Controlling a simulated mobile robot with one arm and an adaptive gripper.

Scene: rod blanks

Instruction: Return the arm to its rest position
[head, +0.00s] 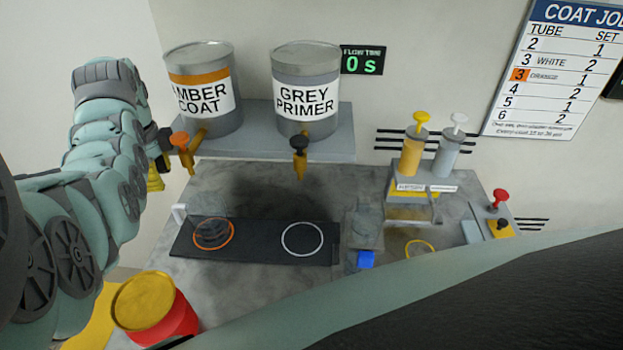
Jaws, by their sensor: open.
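My teal and grey arm (105,165) rises along the left side of the head view and bends over at its top, beside the amber can. My gripper (163,139) is mostly hidden behind the arm links. Only a small dark part shows, close to the left of the orange tap knob (179,139). I cannot tell whether it touches the knob. The jaws are open, and I see nothing held.
The amber coat can (203,72) and grey primer can (306,65) stand on a shelf (255,142). Below is a black plate (262,257) with two rings. A red drum (170,320) stands lower left, near the arm. Two syringe-like dispensers (411,155) (446,155) stand right.

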